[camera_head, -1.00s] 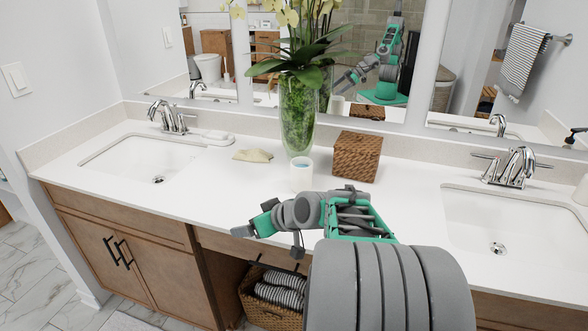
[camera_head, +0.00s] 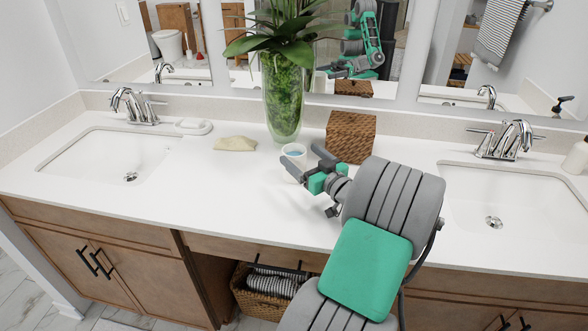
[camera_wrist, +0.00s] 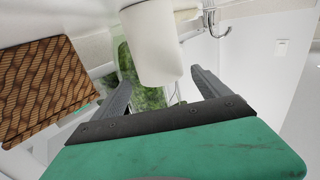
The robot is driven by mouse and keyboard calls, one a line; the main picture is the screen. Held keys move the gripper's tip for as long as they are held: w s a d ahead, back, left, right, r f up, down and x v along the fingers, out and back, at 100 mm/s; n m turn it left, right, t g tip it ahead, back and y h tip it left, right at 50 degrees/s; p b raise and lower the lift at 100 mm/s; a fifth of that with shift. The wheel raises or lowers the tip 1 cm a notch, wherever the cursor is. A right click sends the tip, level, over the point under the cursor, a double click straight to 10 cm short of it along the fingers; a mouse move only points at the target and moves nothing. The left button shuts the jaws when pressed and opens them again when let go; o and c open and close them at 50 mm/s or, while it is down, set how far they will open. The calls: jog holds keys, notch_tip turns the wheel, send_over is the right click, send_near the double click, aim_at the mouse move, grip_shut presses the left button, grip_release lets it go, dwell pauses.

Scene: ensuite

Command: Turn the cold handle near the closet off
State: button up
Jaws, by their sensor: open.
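Two chrome faucets stand on the white counter: a left faucet (camera_head: 133,106) behind the left sink and a right faucet (camera_head: 507,139) behind the right sink. Each has a spout and side handles; cold markings cannot be read, and no closet can be made out. My gripper (camera_head: 301,155) is open and empty over the middle of the counter, by the white cup (camera_head: 294,154). It is far from both faucets. In the wrist view, part of a chrome faucet (camera_wrist: 218,22) shows at top right, beyond the fingers. The cup (camera_wrist: 153,45) is in front of the fingers.
A glass vase with a plant (camera_head: 283,105) and a wicker box (camera_head: 350,137) stand behind my gripper. A beige cloth (camera_head: 235,143) and a white dish (camera_head: 193,126) lie toward the left sink (camera_head: 105,155). The counter's front left is clear. Mirrors line the wall.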

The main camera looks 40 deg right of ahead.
aim_at(289, 145)
jog(key=w, duration=0.4)
jog(key=w+p, duration=0.1)
jog(key=w, duration=0.2)
jog(key=shift+d, duration=0.3)
grip_shut()
dwell(0.4)
